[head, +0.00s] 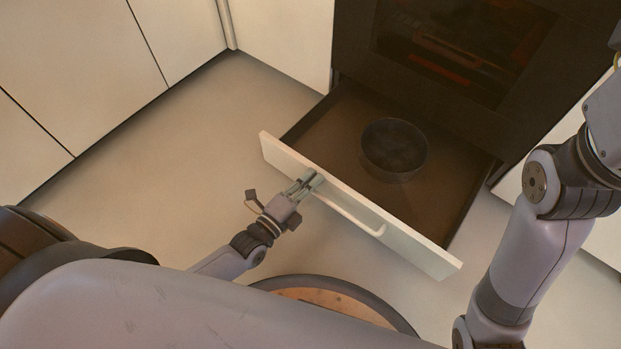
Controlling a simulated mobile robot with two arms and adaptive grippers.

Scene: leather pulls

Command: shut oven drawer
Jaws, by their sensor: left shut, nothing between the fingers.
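The oven drawer (290,157) is pulled out below the dark oven (450,60). Its pale front panel runs slantwise across the middle of the view and has a long pale handle (350,215) on its outer face. My left gripper (313,178) is shut and empty at the outer face of the front panel, at the left end of the handle. I cannot tell whether its fingertips touch the panel or the handle. My right arm is at the right side, but its gripper is out of the picture.
A dark round pan (394,148) sits inside the drawer. White cabinets (70,70) line the left and back, and more stand at the right of the oven. The pale floor (190,140) is clear to the left of the drawer.

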